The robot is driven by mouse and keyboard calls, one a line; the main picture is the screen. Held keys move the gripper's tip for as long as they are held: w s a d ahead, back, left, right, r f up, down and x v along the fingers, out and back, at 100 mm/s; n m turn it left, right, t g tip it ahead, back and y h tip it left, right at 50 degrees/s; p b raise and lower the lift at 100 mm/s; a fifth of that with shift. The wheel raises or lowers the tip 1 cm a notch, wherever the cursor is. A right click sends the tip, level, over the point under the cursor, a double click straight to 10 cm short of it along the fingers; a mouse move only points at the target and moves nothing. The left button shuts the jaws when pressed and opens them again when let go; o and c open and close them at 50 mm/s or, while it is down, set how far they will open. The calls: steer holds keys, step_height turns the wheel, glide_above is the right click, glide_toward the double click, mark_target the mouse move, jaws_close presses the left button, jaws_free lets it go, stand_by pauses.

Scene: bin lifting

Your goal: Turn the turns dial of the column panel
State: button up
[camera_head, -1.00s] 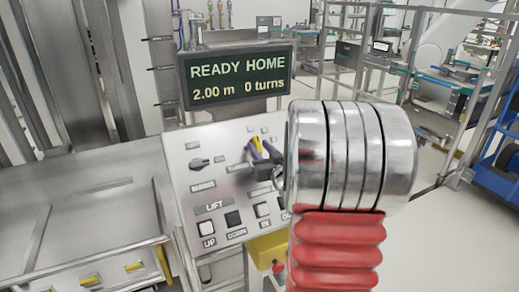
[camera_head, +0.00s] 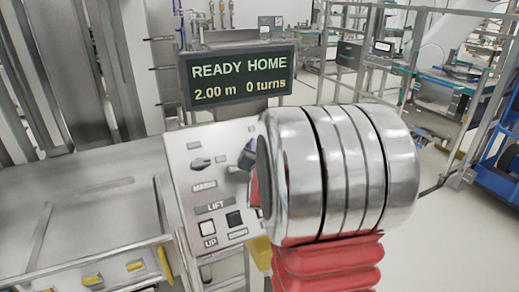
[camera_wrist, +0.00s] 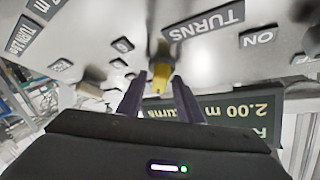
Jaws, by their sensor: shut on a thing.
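The turns dial (camera_wrist: 161,72), with a yellow grip, sits on the column panel (camera_head: 190,150) by the TURNS label in the wrist view. The purple fingers of my gripper (camera_wrist: 158,84) are on both sides of the yellow grip, shut on it. In the head view my silver and red arm hides the dial and most of the gripper. Only a dark bit of the gripper (camera_head: 248,157) shows at the panel's upper right. The display (camera_head: 238,77) above the panel reads READY HOME, 2.00 m, 0 turns.
On the panel's left are a dark knob (camera_head: 201,163) and the LIFT buttons UP (camera_head: 208,227) and DOWN (camera_head: 234,219). A metal table (camera_head: 95,215) stands to the left. Clear floor (camera_head: 450,240) lies to the right of my arm.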

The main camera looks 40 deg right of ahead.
steer(key=shift+a+f+m+g, duration=0.15)
steer(key=shift+f+m+g, duration=0.15)
steer(key=shift+f, duration=0.05)
stand_by(0.3)
steer(key=o, duration=0.7)
steer(key=shift+r, duration=0.15)
steer(key=shift+r, duration=0.1)
